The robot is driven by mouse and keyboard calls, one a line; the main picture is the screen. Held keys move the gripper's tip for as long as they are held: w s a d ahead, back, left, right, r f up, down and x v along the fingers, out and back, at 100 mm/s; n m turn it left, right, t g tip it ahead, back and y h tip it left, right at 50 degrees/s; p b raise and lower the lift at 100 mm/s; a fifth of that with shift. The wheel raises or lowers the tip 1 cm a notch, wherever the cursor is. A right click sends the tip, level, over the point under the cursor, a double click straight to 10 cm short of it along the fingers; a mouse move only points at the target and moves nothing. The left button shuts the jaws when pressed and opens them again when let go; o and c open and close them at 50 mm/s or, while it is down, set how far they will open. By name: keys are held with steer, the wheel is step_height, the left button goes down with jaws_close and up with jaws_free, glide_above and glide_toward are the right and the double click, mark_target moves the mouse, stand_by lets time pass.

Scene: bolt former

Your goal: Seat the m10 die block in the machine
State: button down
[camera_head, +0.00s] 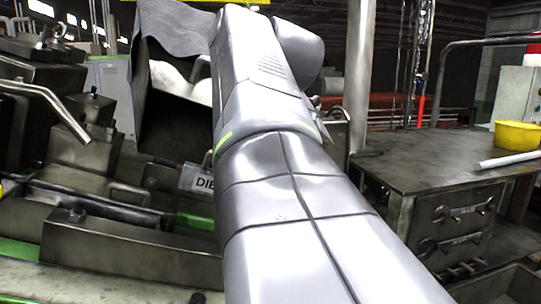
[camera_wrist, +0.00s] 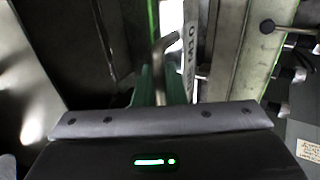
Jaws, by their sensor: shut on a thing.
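In the wrist view, my gripper (camera_wrist: 162,84) has its two greenish fingers closed around a bent metal bar (camera_wrist: 160,58), which looks like the handle of the m10 die block. A light face marked M10 (camera_wrist: 190,48) is just right of the bar; most of the block is hidden. In the head view my arm covers the gripper and what it holds. A light grey plate lettered DIE (camera_head: 198,181) shows at the left edge of my arm, partly covered. The dark metal machine (camera_head: 110,245) fills the left side, with its bed partly hidden by my arm.
A metal workbench (camera_head: 430,165) stands at the right with a yellow bowl (camera_head: 517,135) and a pale tube (camera_head: 508,160) on it. A vertical post (camera_head: 359,70) rises behind. In the wrist view, metal walls stand close on both sides, with dark knobs (camera_wrist: 268,26) at the right.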

steer(key=shift+s+a+f+b, duration=0.25)
steer(key=shift+f+b, duration=0.05)
steer(key=shift+f, duration=0.3)
steer(key=shift+s+a+f+b, duration=0.1)
steer(key=shift+a+f+b, duration=0.15)
steer(key=shift+f+b, duration=0.35)
steer(key=shift+a+f+b, duration=0.3)
steer(key=shift+f+b, duration=0.2)
steer(key=shift+f, duration=0.25)
steer(key=shift+s+a+f+b, duration=0.1)
steer(key=shift+a+f+b, duration=0.15)
steer(key=shift+f+b, duration=0.35)
steer(key=shift+s+a+f+b, duration=0.1)
steer(key=shift+a+f+b, duration=0.3)
steer(key=shift+f+b, duration=0.6)
steer(key=shift+s+a+f+b, duration=0.1)
steer(key=shift+a+f+b, duration=0.5)
steer(key=shift+f, duration=0.65)
steer(key=shift+s+a+f+b, duration=0.1)
steer(key=shift+a+f+b, duration=0.15)
steer(key=shift+f+b, duration=0.8)
stand_by(1.7)
steer(key=c, duration=1.4)
jaws_free()
steer(key=shift+f, duration=0.25)
